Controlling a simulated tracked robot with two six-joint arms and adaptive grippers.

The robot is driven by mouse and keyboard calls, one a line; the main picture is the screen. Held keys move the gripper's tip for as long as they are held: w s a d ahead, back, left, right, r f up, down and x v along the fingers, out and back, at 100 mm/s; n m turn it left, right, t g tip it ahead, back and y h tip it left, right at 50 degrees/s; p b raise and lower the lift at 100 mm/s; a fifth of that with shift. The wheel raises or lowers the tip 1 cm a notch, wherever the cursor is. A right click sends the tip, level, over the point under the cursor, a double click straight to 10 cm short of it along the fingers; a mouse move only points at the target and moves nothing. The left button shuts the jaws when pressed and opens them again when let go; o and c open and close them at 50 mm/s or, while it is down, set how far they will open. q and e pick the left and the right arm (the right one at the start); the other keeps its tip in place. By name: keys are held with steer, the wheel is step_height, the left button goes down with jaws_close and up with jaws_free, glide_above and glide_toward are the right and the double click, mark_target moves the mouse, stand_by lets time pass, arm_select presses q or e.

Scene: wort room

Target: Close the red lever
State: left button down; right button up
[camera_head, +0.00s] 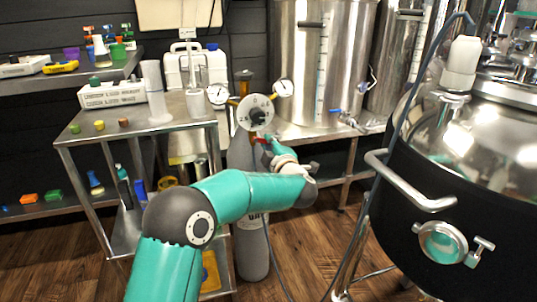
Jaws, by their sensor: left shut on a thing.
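The red lever (261,140) shows as a small red piece just below the round white regulator dial (257,113). The regulator sits on top of a tall grey gas cylinder (254,255). My left gripper (266,141) is at the lever, shut on it. The fingers are small in the view and hide part of the lever, so its exact angle is hard to tell. My teal left arm crosses in front of the cylinder. My right gripper is not in view.
A metal cart (190,128) with a white cylinder (155,90) stands left of the gas cylinder. Behind is a steel tank (300,60) with a blue-handled valve (336,112). A large black vessel (450,225) fills the right side. Some wooden floor is clear.

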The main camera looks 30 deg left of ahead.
arm_select(q)
steer(key=shift+a+r+n+b, duration=0.15)
steer(key=shift+n+b, duration=0.2)
steer(key=shift+n, duration=0.35)
steer(key=shift+d+r+n+b, duration=0.1)
steer(key=shift+r+n+b, duration=0.15)
steer(key=shift+n, duration=0.45)
steer(key=shift+a+r+n+b, duration=0.1)
steer(key=shift+n+b, duration=0.3)
steer(key=shift+n, duration=0.3)
steer(key=c, duration=1.2)
jaws_free()
steer(key=shift+o, duration=0.3)
steer(key=shift+r, duration=0.1)
steer(key=v, duration=1.2)
steer(key=shift+w, duration=0.1)
